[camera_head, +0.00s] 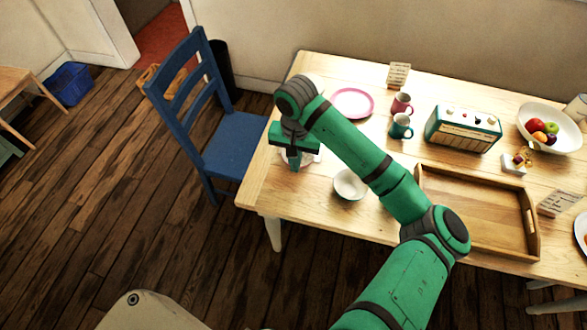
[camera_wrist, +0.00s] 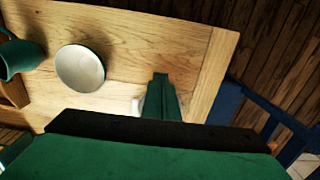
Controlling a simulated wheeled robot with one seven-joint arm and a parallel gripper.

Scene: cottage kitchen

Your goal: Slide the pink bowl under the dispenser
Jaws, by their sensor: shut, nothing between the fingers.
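I see no thing that is clearly a pink bowl. A round, shallow pink-rimmed dish (camera_head: 352,103), which looks like a plate, lies towards the back of the table. A small white bowl (camera_head: 349,184) stands near the front edge; it also shows in the wrist view (camera_wrist: 80,68). I see no clear dispenser. My gripper (camera_head: 294,164) points down over the left end of the table, left of the white bowl and apart from it. Its fingers are together and empty in the wrist view (camera_wrist: 161,80). A pale thing (camera_head: 309,157) beside the fingers is mostly hidden.
A teal mug (camera_head: 401,126), a pink mug (camera_head: 402,104) and a teal-and-cream box (camera_head: 463,129) stand right of the dish. A wooden tray (camera_head: 528,225) and a fruit bowl (camera_head: 568,140) are at right. A blue chair (camera_head: 236,140) stands at the left end.

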